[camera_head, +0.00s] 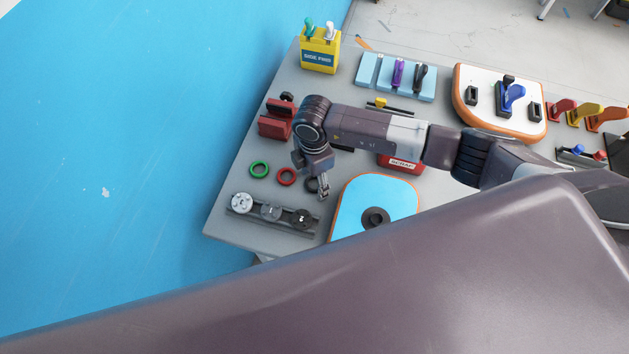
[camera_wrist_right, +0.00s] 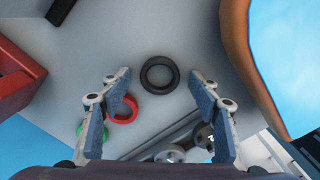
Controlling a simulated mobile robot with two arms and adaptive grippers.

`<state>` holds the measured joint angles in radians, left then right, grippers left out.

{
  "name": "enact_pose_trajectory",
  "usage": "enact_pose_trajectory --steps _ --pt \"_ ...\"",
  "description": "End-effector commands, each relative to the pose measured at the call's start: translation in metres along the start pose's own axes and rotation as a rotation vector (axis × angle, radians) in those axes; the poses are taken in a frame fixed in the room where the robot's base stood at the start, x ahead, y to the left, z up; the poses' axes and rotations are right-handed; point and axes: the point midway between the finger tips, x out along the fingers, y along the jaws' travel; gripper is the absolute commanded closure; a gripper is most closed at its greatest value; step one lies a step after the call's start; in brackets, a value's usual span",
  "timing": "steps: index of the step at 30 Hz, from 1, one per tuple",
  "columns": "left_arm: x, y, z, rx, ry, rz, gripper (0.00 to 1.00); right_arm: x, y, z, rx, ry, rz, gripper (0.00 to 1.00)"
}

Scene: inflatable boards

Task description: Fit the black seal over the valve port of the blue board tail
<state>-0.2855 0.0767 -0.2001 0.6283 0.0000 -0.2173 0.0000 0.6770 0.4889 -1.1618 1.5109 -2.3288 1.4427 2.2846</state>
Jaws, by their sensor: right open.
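The black seal (camera_wrist_right: 160,75) is a ring lying flat on the grey table, ahead of and between the open fingers of my right gripper (camera_wrist_right: 158,118) in the right wrist view. In the head view the right gripper (camera_head: 324,190) hangs over the seal (camera_head: 312,185) and partly hides it. The gripper is empty. The blue board tail (camera_head: 356,205), blue with an orange edge, lies right of the gripper, with the dark round valve port (camera_head: 375,218) on it. The board's edge also shows at the right of the wrist view (camera_wrist_right: 262,70). My left gripper is not in view.
A red ring (camera_head: 286,176) and a green ring (camera_head: 259,169) lie left of the seal. A rail (camera_head: 256,212) with round caps is in front of them. A red clamp-like block (camera_head: 275,122) and a red box (camera_head: 402,165) stand behind.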

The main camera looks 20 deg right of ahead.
Motion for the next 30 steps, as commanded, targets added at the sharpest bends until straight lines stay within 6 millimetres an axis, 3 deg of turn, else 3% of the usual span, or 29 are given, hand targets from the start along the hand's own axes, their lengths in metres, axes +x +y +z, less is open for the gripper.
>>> enact_pose_trajectory --steps 1,6,10,23,30 --pt "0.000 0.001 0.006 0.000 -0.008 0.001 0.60 0.000 0.000 0.000 0.000 0.000 0.000 0.43" --pt "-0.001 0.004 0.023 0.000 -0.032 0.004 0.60 0.000 0.000 0.000 0.000 0.000 0.000 0.62" --pt "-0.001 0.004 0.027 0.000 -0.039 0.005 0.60 0.000 0.000 0.000 0.001 0.000 0.000 0.76" --pt "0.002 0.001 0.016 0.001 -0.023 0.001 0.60 -0.007 0.001 0.000 0.001 0.000 0.001 0.78" --pt "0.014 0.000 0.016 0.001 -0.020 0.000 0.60 -0.043 0.002 0.000 -0.001 0.002 0.007 0.78"
